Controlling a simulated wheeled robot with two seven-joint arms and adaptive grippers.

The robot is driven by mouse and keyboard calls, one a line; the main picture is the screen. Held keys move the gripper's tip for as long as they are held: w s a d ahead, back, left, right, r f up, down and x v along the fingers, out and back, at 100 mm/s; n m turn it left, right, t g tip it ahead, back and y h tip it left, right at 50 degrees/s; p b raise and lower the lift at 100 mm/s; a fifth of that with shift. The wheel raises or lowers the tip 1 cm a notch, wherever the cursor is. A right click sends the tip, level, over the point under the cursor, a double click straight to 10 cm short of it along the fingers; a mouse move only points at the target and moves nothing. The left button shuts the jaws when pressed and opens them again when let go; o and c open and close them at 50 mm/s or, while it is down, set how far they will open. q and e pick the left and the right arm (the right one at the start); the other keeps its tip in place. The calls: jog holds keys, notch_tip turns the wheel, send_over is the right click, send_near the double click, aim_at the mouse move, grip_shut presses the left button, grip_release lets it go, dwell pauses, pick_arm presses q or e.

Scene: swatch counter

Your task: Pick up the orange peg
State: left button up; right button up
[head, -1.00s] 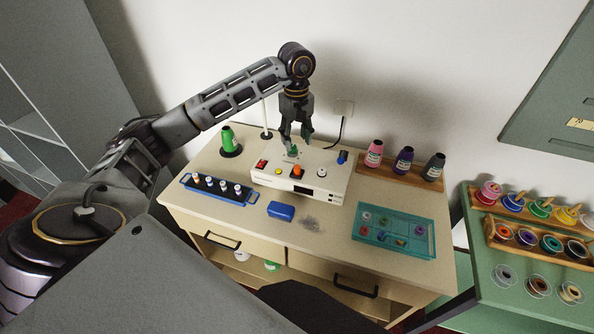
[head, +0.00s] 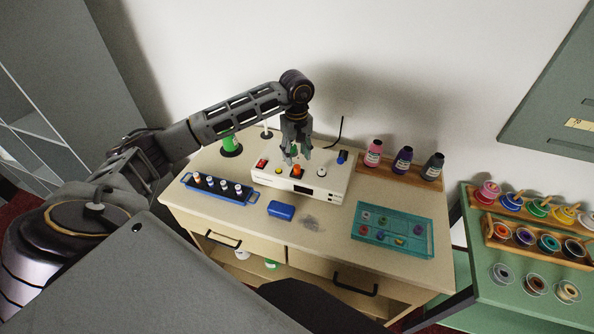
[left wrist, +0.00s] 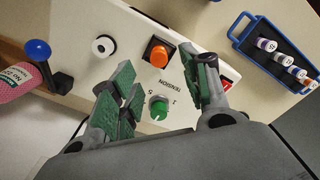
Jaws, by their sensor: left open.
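The orange peg (head: 297,170) stands in a dark square base on top of the cream control box (head: 330,183). In the left wrist view the orange peg (left wrist: 157,53) shows between and just beyond the fingertips. My left gripper (head: 297,156) is open and points down over the box, just behind the peg. In the left wrist view its green-padded fingers (left wrist: 158,78) are apart with nothing held. A green knob (left wrist: 159,107) marked TENSION shows between the fingers, nearer the palm. My right gripper is in neither view.
The box also carries a red switch (head: 262,163), a yellow button (head: 278,171), a white knob (head: 321,172) and a blue-topped lever (head: 342,157). A blue rack (head: 247,198) stands left, a teal tray (head: 405,244) right. A blue block (head: 281,210) lies in front.

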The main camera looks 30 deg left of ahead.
aim_at(297, 166)
pick_arm(q)
jog(key=shift+f, duration=0.15)
jog(key=shift+d+f+p, duration=0.1)
jog(key=shift+f+p, duration=0.4)
jog(key=shift+f, duration=0.35)
jog(key=shift+f+p, duration=0.4)
jog(key=shift+f, duration=1.2)
jog(key=c, duration=0.9)
